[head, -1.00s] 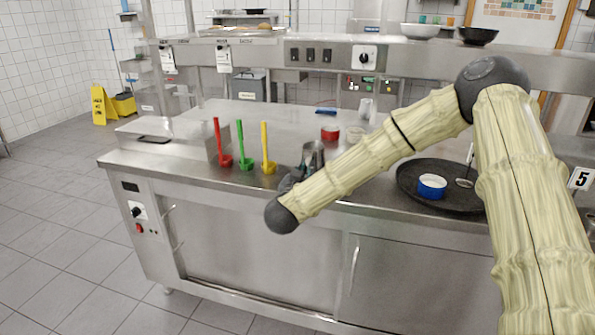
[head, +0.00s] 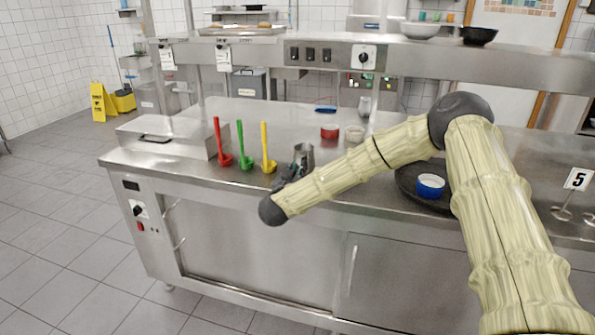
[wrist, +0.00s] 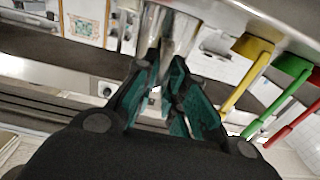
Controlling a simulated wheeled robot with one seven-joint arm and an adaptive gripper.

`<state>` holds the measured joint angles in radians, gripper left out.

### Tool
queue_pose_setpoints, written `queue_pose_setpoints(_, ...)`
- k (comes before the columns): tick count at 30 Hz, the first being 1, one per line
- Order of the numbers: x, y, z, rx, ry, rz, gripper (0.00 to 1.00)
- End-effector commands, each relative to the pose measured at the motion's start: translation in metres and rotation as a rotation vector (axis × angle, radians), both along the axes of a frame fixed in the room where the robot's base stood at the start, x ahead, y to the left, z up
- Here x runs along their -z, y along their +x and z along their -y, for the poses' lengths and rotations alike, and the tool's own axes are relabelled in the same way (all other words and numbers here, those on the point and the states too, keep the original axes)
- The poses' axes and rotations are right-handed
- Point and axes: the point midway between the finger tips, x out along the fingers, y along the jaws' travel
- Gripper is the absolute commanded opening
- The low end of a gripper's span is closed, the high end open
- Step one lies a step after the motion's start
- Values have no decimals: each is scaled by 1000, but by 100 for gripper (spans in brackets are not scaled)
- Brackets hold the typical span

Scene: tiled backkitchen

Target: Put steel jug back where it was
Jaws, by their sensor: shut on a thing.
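The steel jug (head: 304,155) is in my gripper (head: 290,174), just right of the yellow ladle on the steel counter. In the wrist view the shiny jug (wrist: 172,40) shows between and beyond the teal-padded fingers of my gripper (wrist: 172,75), which are shut on it. My arm hides part of the jug's lower side in the head view, so I cannot tell whether its base touches the counter (head: 270,115).
Red (head: 219,140), green (head: 241,145) and yellow (head: 265,148) ladles stand close left of the jug. A red bowl (head: 330,131) and a pale bowl (head: 355,133) sit behind. A blue bowl (head: 430,186) rests on a black tray (head: 404,181), right, partly behind my arm.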

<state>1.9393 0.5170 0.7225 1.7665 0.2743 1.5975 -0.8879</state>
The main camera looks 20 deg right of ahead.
Motion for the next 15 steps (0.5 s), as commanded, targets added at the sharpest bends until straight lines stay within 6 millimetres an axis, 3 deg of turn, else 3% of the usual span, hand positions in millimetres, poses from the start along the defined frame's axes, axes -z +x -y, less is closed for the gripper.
queue_pose_setpoints(14, 7, 0, 0, 0, 0, 1, 0)
queue_pose_setpoints(15, 7, 0, 0, 1, 1, 1, 18)
